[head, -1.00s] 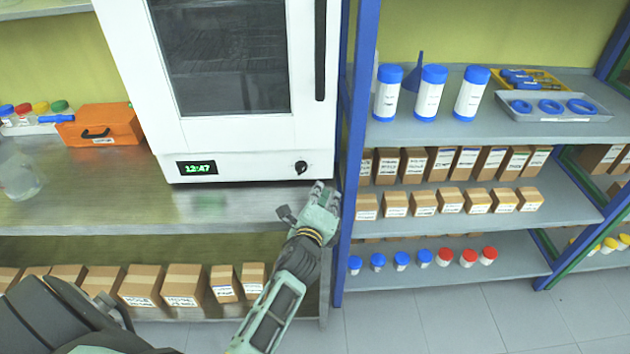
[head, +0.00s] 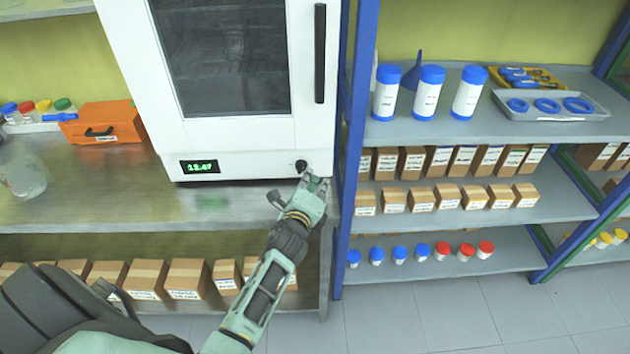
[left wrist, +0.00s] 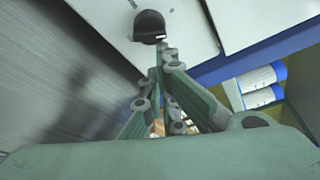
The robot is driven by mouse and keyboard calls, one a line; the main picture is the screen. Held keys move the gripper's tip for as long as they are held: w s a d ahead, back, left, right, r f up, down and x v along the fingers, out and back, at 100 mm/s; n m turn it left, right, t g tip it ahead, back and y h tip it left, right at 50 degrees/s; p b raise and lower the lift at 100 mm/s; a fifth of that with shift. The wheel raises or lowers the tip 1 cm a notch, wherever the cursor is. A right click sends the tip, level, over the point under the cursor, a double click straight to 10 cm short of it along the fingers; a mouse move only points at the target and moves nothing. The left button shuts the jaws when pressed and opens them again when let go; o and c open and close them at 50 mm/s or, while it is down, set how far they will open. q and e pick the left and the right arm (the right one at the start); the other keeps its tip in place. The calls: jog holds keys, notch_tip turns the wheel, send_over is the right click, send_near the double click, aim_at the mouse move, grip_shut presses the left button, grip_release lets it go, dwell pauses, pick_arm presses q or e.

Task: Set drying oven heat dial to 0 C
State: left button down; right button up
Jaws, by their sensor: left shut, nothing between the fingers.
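The drying oven (head: 240,150) is a white cabinet with a dark window, standing on the metal bench. Its black heat dial (head: 301,165) is at the lower right of the front, and the dial (left wrist: 150,26) also shows at the top of the left wrist view. My left gripper (head: 314,180) is shut and empty, its tips just below and right of the dial. In the left wrist view the closed fingertips (left wrist: 166,50) are right at the dial's lower edge; I cannot tell whether they touch. The dial's marks are too small to read. My right gripper is not in view.
A blue rack post (head: 350,150) stands close to the right of the oven and gripper. Shelves beyond it hold white bottles (head: 427,92) and brown boxes. An orange case (head: 101,122) sits on the bench at left. The bench front (head: 150,205) is clear.

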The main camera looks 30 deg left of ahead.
pick_arm(q)
jog(key=shift+s+a+r+n+b, duration=0.1)
jog(key=shift+a+r+n+b, duration=0.2)
jog(key=shift+n, duration=0.2)
jog(key=shift+t, duration=0.3)
jog(key=shift+r+n+b, duration=0.15)
jog(key=shift+n+b, duration=0.7)
jog(key=shift+n, duration=0.05)
jog(key=shift+r+n+t, duration=0.2)
jog(key=shift+n+t, duration=0.2)
jog(key=shift+n, duration=0.1)
jog(key=shift+r, duration=0.2)
jog(key=shift+a+r, duration=0.1)
